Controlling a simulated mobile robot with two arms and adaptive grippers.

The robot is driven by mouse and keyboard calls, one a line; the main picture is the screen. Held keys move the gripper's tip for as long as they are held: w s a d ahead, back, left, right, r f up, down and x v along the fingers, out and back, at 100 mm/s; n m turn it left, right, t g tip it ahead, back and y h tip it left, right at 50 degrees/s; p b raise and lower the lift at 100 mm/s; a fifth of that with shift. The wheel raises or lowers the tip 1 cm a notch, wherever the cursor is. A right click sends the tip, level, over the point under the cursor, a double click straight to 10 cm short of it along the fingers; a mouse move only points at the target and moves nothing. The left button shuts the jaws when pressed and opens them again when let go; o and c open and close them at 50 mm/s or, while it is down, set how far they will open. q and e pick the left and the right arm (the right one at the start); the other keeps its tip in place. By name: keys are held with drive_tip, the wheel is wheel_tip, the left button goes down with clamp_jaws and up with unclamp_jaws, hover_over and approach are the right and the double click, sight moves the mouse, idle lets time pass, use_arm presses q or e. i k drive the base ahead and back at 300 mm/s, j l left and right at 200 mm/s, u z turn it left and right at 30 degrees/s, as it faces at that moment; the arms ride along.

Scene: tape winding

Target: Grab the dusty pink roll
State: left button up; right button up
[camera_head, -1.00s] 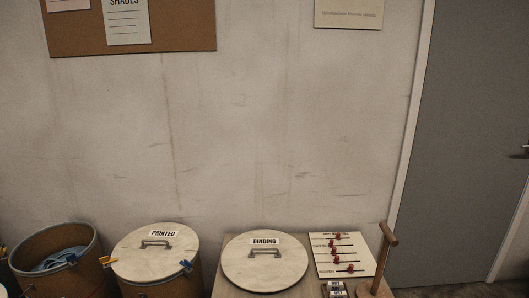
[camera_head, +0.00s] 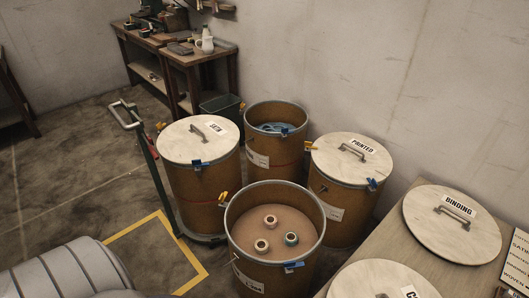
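Three small rolls stand inside an open brown drum (camera_head: 231,208) at the lower middle of the head view. The back roll (camera_head: 270,221) looks reddish-pink and best fits the dusty pink roll. The exact shades are hard to tell at this size. Neither of my grippers is in view.
Around the open drum stand a lidded drum (camera_head: 197,141), an open drum with blue material (camera_head: 276,127) and a drum labelled PRINTED (camera_head: 352,158). A table (camera_head: 393,231) with round lids is at right. A trolley handle (camera_head: 130,112) rises at left.

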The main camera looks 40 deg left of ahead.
sight(269, 217)
drive_tip(key=u, duration=1.05)
